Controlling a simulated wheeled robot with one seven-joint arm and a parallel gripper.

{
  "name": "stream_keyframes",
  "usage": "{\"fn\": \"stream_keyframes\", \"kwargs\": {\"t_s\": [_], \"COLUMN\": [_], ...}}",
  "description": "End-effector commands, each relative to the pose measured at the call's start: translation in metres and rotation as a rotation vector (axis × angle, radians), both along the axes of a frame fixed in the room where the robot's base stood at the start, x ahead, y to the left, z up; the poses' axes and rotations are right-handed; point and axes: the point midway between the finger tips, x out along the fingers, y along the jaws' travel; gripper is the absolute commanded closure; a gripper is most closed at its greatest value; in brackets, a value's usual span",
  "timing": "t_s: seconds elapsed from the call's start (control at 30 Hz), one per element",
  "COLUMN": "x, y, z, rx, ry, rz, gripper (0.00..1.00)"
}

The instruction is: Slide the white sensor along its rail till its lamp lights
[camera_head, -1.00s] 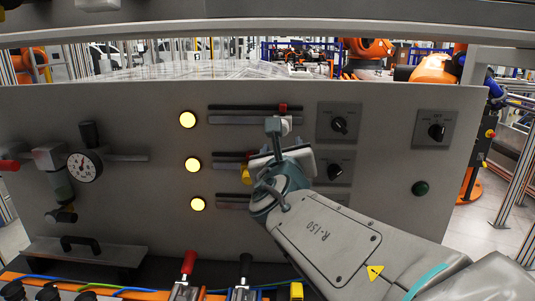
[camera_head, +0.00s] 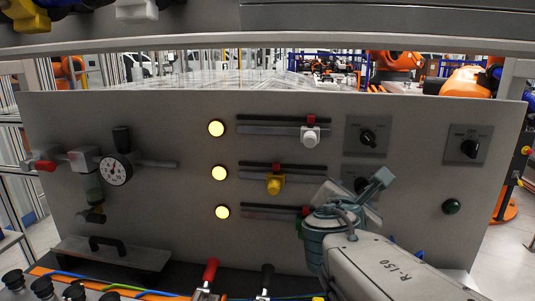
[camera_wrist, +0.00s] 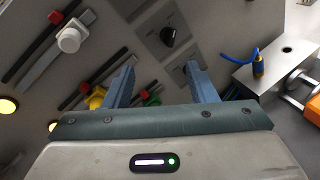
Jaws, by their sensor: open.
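The white sensor (camera_head: 309,136) sits on the top rail (camera_head: 270,131), near its right end and just below a red mark (camera_head: 311,119). In the wrist view the white sensor (camera_wrist: 69,40) is at the upper left, beside its red mark. The round lamp (camera_head: 216,128) left of the top rail glows yellow. My gripper (camera_head: 362,190) is below and right of the white sensor, apart from it. In the wrist view my gripper (camera_wrist: 158,80) is open, with nothing between its two fingers.
A yellow sensor (camera_head: 275,184) sits on the middle rail, and a bottom rail lies partly behind my gripper. Lamps (camera_head: 219,173) beside these rails glow too. Black rotary knobs (camera_head: 368,138) stand to the right. Toggle clamps (camera_head: 208,275) stand at the front.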

Motion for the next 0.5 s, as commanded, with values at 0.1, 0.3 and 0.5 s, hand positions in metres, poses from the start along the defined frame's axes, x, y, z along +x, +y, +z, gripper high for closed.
{"fn": "stream_keyframes", "kwargs": {"t_s": [0.1, 0.3, 0.5], "x": [-0.019, -0.058, -0.101], "y": [-0.023, -0.044, -0.041], "z": [-0.03, -0.085, -0.138], "rx": [0.285, 0.756, 1.19], "ry": [-0.011, -0.037, -0.065], "rz": [-0.166, -0.484, -0.844], "gripper": [0.48, 0.48, 0.48]}}
